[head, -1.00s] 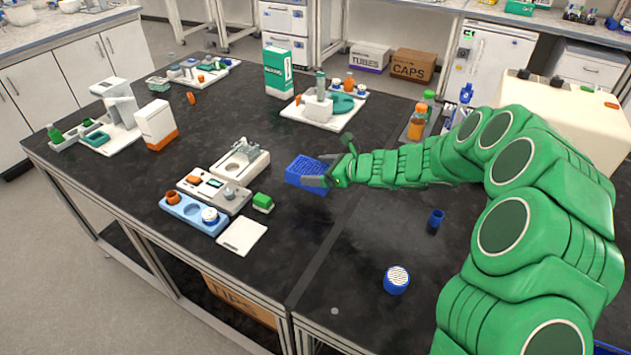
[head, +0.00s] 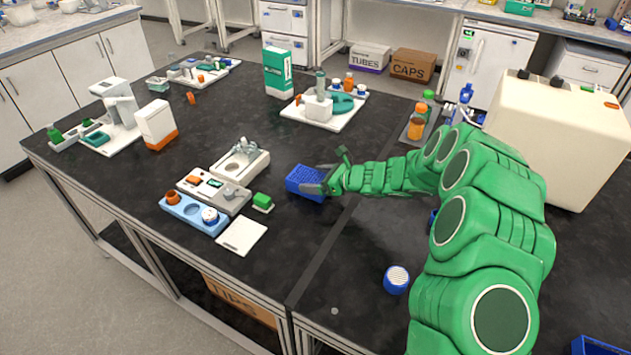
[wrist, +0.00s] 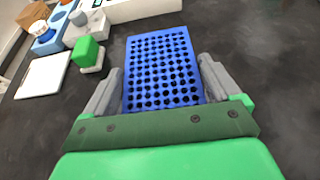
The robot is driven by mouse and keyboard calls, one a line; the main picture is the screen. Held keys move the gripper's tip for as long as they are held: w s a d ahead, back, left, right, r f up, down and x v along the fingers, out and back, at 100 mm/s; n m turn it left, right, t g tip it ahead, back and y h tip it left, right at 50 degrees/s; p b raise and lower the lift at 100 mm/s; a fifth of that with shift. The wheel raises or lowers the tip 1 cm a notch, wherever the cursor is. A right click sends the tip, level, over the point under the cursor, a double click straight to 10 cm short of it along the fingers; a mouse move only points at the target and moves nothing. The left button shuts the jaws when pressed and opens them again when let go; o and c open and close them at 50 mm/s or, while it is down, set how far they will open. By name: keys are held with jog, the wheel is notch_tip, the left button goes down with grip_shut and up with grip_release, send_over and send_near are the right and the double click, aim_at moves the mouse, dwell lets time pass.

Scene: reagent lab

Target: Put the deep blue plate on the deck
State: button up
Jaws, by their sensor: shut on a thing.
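The deep blue plate (head: 304,180) is a rectangular block with rows of round wells, at the middle of the black bench in the head view. In the wrist view the plate (wrist: 160,70) lies between the two grey fingers of my gripper (wrist: 160,82). My gripper (head: 319,185) is shut on its sides in the head view. The plate is at or just above the bench top; I cannot tell which. A flat white square pad (head: 242,236) lies to its lower left. I cannot tell which thing is the deck.
A grey device (head: 240,165), a small green block (head: 263,201) and a light-blue tray (head: 194,212) stand left of the plate. A blue ribbed-top cap (head: 397,279) stands near the front. A large beige box (head: 560,125) is at right. Bare bench lies before the plate.

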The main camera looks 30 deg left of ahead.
jog(key=shift+f, duration=0.35)
jog(key=shift+f, duration=0.1)
jog(key=o, duration=0.8)
jog(key=shift+d, duration=0.1)
jog(key=v, duration=1.2)
